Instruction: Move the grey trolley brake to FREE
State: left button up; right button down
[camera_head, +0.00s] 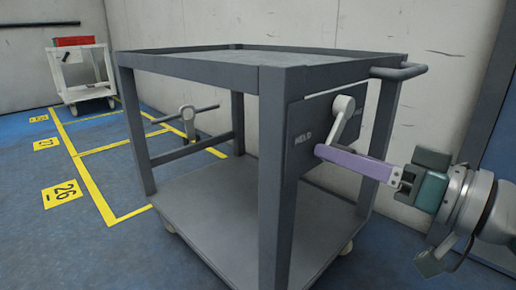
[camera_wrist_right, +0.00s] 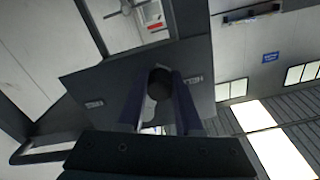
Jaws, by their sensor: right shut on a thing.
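The grey trolley (camera_head: 272,120) fills the middle of the head view. A dark panel (camera_head: 318,115) on its right side carries the brake lever (camera_head: 344,108), a pale crank that slants down and left from its pivot. The word HELD (camera_head: 303,137) is left of the lever; a label to its right is partly hidden by the lever. My right gripper (camera_head: 322,152) reaches in from the right with purple fingers, shut around the lever's lower end. In the right wrist view a dark round knob (camera_wrist_right: 160,83) sits between the fingers. My left gripper is out of view.
The trolley's push handle (camera_head: 399,71) and right corner post (camera_head: 382,125) stand close to my right gripper. Behind are a grey crossbar stand (camera_head: 187,115) and a white cart (camera_head: 84,75) with a red box (camera_head: 74,41). Yellow-lined blue floor (camera_head: 25,160) is clear at left.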

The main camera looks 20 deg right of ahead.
aim_at(346, 131)
jog(key=shift+r, duration=0.2)
jog(key=shift+w+d+f+n+p, duration=0.2)
jog(key=shift+d+n+p, duration=0.2)
jog(key=shift+n, duration=0.6)
jog(key=w+d+n, duration=0.1)
jog(key=d+n, duration=0.1)
jog(key=n, duration=0.2)
jog(key=d+n+p, duration=0.1)
jog(key=d+n, duration=0.1)
jog(key=n, duration=0.3)
jog(key=w+d+n+p, duration=0.1)
jog(key=d+n, duration=0.1)
jog(key=n, duration=0.2)
jog(key=shift+w+d+f, duration=0.15)
jog(key=shift+w+d, duration=0.2)
jog(key=shift+d, duration=0.05)
jog(key=shift+n, duration=0.4)
jog(key=shift+w+d, duration=0.1)
jog(key=c, duration=0.6)
grip_release()
jog(key=shift+r, duration=0.2)
jog(key=shift+c, duration=0.2)
jog(key=shift+o, duration=0.2)
